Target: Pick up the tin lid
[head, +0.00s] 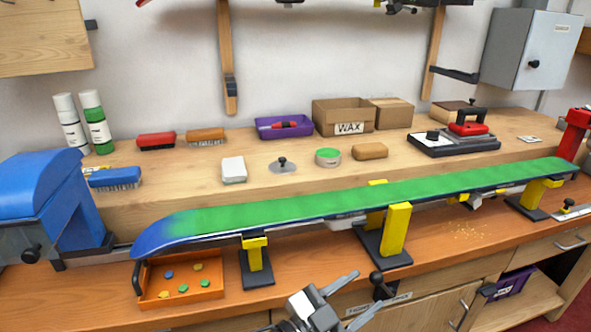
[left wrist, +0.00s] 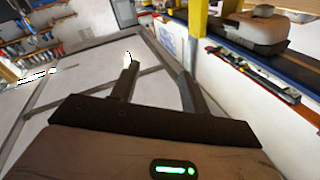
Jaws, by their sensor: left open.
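The tin lid (head: 283,167), a flat grey disc with a black knob on top, lies on the raised wooden shelf of the bench. A round tin (head: 328,157) with green on top stands just right of it, apart from it. My left gripper (head: 357,294) is at the bottom centre of the head view, open and empty, in front of the bench and well short of the lid. Its two spread fingers (left wrist: 158,78) show in the left wrist view with nothing between them. The lid cannot be made out in that view. My right gripper is not in view.
A long green ski or board (head: 350,202) on yellow supports (head: 397,230) lies between my left gripper and the lid. A white block (head: 233,169) is left of the lid, a tan block (head: 370,151) right of the tin. An orange tray (head: 215,290) sits front left.

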